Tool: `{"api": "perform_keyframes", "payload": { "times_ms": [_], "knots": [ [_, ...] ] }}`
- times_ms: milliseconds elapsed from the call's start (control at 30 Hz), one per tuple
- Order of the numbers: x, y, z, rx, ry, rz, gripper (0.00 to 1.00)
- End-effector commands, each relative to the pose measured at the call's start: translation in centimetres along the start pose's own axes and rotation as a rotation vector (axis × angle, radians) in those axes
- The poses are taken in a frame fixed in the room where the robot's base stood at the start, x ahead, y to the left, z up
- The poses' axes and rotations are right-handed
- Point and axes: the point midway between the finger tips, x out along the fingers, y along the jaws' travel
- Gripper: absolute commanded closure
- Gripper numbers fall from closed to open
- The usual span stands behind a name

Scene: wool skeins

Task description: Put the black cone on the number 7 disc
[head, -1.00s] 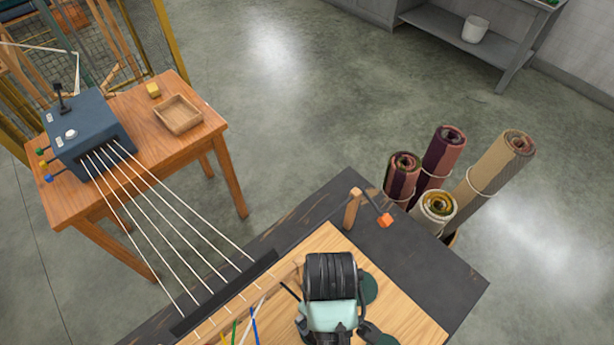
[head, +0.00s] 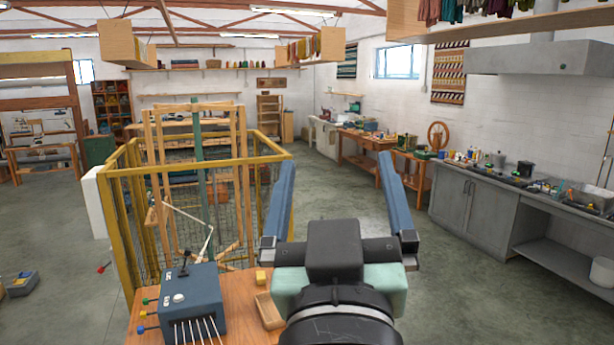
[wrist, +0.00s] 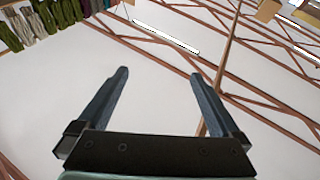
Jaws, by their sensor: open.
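My gripper (head: 338,205) is raised in front of the head camera, its two blue-grey fingers spread wide with nothing between them. In the wrist view my gripper (wrist: 158,88) is also open and empty, facing the ceiling. I cannot make out a black cone or a number 7 disc in either view. Several tiny cones stand on a far wall shelf, too small to identify by colour or number.
A wooden table (head: 245,310) at the lower left bears a blue box (head: 192,300) with pale cords, a yellow block (head: 261,277) and a wooden tray (head: 268,312). A yellow-framed mesh cage (head: 120,210) stands behind it. A grey counter (head: 465,205) runs along the right. Floor between is clear.

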Motion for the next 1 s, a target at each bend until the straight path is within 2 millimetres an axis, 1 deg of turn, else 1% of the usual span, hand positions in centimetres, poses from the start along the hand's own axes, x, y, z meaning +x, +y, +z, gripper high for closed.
{"api": "perform_keyframes", "payload": {
  "times_ms": [33,100,200,300,400,633,900,1000],
  "knots": [
    [-0.5,-0.3,-3.9,0.038,0.114,-0.004,0.00],
    [-1.4,-0.4,-8.1,0.085,0.240,-0.008,0.00],
    [-2.7,-0.5,-11.8,0.131,0.359,-0.015,0.00],
    [-3.4,-0.5,-13.5,0.151,0.413,-0.019,0.00],
    [-3.6,-0.5,-13.7,0.156,0.422,-0.020,0.00],
    [-3.5,-0.5,-13.4,0.153,0.418,-0.020,0.00],
    [-5.2,-1.1,-9.5,0.156,0.416,-0.024,0.00],
    [-5.2,-1.1,-9.3,0.157,0.416,-0.025,0.00]
  ]
}}
